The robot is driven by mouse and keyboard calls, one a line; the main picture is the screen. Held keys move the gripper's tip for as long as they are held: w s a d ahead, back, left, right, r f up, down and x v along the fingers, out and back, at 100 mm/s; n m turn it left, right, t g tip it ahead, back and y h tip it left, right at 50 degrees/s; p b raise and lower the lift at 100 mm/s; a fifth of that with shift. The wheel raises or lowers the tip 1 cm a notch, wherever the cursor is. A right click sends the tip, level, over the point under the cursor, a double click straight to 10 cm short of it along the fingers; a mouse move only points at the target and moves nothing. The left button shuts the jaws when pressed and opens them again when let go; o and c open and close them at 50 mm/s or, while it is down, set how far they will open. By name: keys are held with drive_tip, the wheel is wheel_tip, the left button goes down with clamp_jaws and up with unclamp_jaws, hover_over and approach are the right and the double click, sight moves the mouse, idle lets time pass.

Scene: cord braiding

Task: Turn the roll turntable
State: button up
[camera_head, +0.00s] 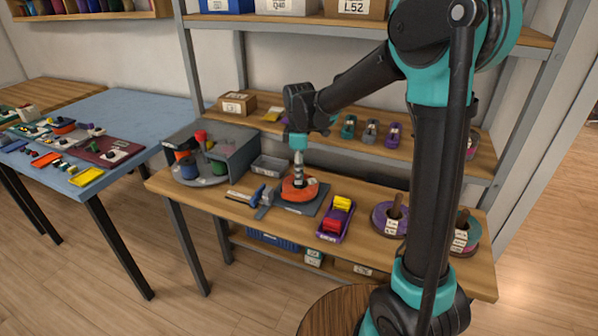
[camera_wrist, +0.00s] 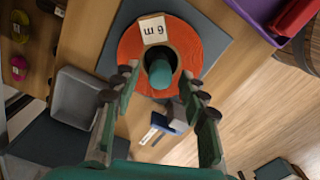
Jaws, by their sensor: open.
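A round grey turntable (camera_head: 203,183) carries red, blue and green rolls inside an open grey housing (camera_head: 236,140) at the left of the wooden bench. To its right, an orange cord roll (camera_head: 306,190) lies on a dark square plate (camera_head: 283,205). In the wrist view the orange roll (camera_wrist: 132,48) bears a "6 m" label, and a teal post (camera_wrist: 160,72) stands in its centre. My gripper (camera_head: 299,176) points down over the orange roll. In the wrist view its fingers (camera_wrist: 163,92) are open on either side of the post; contact cannot be told.
A grey tray (camera_head: 269,167) stands behind the plate, and a blue-handled tool (camera_head: 258,195) lies left of it. A purple tray (camera_head: 333,226) with red and yellow pieces is to the right, then large cord rolls (camera_head: 389,220). A shelf (camera_head: 350,146) is behind. A blue table (camera_head: 105,120) is at left.

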drive_tip(key=shift+c, duration=0.2)
clamp_jaws()
drive_tip(key=shift+m, duration=0.5)
drive_tip(key=shift+m, duration=1.6)
drive_tip(key=shift+w+m, duration=0.1)
drive_tip(key=shift+m, duration=4.2)
drive_tip(key=shift+d+m, duration=0.1)
drive_tip(key=shift+m, duration=1.7)
drive_tip(key=shift+m, duration=0.5)
